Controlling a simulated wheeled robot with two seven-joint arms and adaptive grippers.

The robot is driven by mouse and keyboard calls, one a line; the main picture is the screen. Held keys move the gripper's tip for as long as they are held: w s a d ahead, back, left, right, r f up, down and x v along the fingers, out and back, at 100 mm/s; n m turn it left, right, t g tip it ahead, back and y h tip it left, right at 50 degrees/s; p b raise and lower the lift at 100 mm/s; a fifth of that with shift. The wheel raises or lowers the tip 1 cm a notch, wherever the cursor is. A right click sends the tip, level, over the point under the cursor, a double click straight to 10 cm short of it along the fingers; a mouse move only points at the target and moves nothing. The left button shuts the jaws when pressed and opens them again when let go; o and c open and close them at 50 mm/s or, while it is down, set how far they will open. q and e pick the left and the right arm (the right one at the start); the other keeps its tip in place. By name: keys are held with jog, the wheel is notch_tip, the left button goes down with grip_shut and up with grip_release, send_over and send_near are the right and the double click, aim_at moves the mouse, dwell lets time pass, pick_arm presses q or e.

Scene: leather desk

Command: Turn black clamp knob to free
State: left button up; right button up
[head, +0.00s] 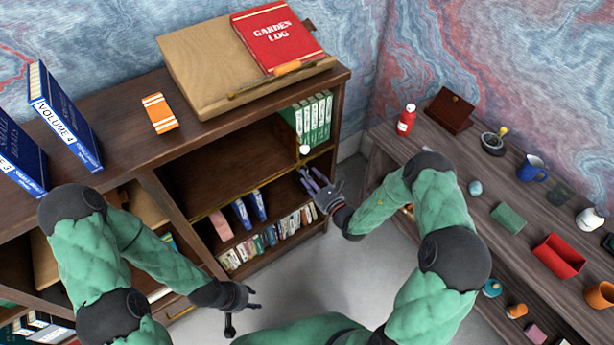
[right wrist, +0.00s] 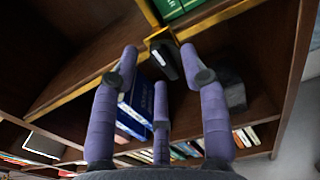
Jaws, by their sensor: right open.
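The black clamp knob (right wrist: 164,62) shows in the right wrist view, mounted at a brass-coloured bracket (right wrist: 158,35) on the shelf edge. It lies between and beyond the spread fingers of my right gripper (right wrist: 160,68); no finger clearly touches it. In the head view my right gripper (head: 308,180) is open beside the right end of the bookcase's middle shelf. There I cannot make out the black knob; a small pale round piece (head: 304,150) sits just above the fingers. My left gripper (head: 243,308) hangs empty in front of the lower bookcase, its fingers apart.
The bookcase (head: 340,85) has a brass rail (right wrist: 72,95) along its shelf, green books (head: 314,117) above and blue books (head: 241,214) below. A sloped stand (head: 210,65) with a red book (head: 274,38) is on top. A cluttered side table (head: 470,165) stands right, with floor between.

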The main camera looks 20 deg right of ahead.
jog(key=shift+x, duration=0.9)
jog(key=c, duration=0.8)
jog(key=shift+c, duration=0.2)
